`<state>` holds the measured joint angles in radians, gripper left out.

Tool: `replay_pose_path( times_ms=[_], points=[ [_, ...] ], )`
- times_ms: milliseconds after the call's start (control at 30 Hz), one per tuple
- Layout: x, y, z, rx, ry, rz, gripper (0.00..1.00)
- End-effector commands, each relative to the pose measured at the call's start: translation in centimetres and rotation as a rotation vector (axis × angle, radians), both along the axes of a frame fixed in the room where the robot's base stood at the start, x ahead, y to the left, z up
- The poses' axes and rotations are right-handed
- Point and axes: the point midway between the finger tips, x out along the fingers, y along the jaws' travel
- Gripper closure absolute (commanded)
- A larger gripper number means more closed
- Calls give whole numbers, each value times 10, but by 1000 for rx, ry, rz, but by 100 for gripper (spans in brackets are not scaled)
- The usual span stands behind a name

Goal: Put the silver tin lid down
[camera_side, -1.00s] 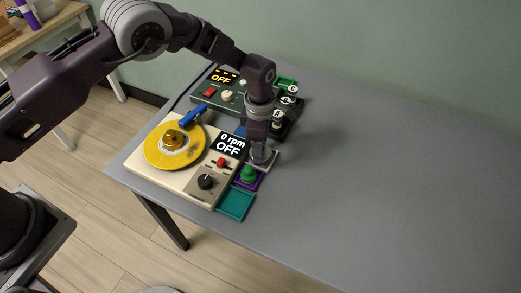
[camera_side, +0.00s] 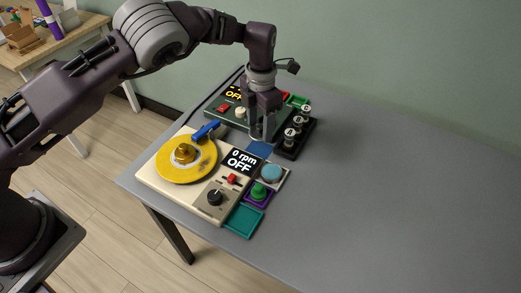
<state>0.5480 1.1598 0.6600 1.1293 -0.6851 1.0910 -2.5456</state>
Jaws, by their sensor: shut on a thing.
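My gripper (camera_side: 262,133) points down, just above and behind a blue pad (camera_side: 259,149), in front of the green control box. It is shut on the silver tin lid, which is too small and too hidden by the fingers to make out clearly. A round, light-blue-topped thing (camera_side: 271,173), perhaps the tin without its lid, sits on a pale square pad to the right of the cream turntable unit. I cannot tell whether the lid touches any surface.
The cream unit (camera_side: 148,173) carries a yellow disc (camera_side: 200,165) and a display reading "0 rpm OFF". A black rack (camera_side: 306,137) of several small bottles stands close right of my gripper. A green knob on a purple pad (camera_side: 262,203) and a teal tray (camera_side: 244,221) lie nearer. The grey table's right side is clear.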

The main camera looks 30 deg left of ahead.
Motion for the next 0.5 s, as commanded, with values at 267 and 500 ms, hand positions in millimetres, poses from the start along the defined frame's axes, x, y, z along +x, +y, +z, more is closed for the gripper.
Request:
replay_pose_path(
  times_ms=[267,500],
  points=[
    [21,18,-27,1,-27,339,83],
    [22,17,-68,-2,-29,336,83]
  ],
)
